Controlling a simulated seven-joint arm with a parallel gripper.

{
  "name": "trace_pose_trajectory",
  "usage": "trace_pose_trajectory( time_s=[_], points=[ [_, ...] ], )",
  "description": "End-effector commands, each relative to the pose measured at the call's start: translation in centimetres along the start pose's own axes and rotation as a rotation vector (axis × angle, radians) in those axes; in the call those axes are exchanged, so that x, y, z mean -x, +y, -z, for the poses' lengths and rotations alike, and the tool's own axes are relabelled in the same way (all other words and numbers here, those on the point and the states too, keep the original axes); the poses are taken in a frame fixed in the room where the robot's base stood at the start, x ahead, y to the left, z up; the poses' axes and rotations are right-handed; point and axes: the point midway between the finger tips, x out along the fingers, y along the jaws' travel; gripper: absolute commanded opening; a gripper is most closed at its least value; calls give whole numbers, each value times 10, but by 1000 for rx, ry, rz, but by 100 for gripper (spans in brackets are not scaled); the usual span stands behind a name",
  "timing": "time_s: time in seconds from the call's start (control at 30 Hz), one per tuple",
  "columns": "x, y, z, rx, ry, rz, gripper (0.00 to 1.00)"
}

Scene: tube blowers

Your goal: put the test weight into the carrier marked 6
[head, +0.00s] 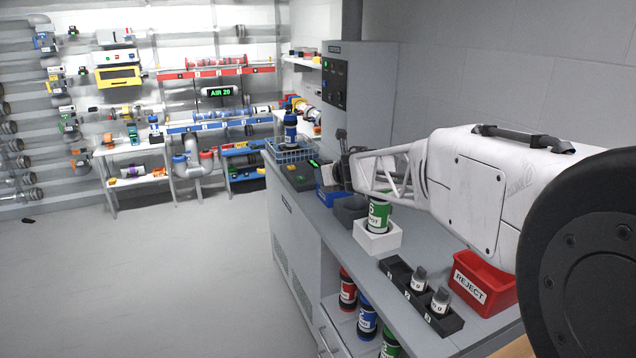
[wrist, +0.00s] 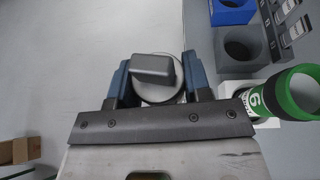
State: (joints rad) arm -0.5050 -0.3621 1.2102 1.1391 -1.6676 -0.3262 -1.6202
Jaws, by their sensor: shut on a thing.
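The test weight (wrist: 153,69) is a grey metal piece with a block-like knob on a round body. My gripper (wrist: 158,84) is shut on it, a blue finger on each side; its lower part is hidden. In the head view my gripper (head: 340,172) is over the far part of the bench, and the weight in it is hard to make out. The carrier marked 6 (head: 378,216) is green and white and stands upright in a white block (head: 377,240). In the wrist view the carrier (wrist: 294,94) is at right, open at the top, apart from my gripper.
A black rack (head: 392,268) holds two weights in slots 2 and 3; slot 1 looks empty. A red REJECT bin (head: 484,282) is nearby. A grey block with a round hole (wrist: 243,48) and a blue bin (wrist: 232,12) lie beside the carrier. A wire basket (head: 288,152) stands farther back.

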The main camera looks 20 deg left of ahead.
Motion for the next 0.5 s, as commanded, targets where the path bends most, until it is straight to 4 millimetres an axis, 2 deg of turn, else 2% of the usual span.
trace_pose_trajectory(
  time_s=[0.03, 0.5],
  points=[
    [1, -8, -2, 0, 0, -3, 16],
    [7, -60, -21, 25, -12, -55, 16]
  ],
)
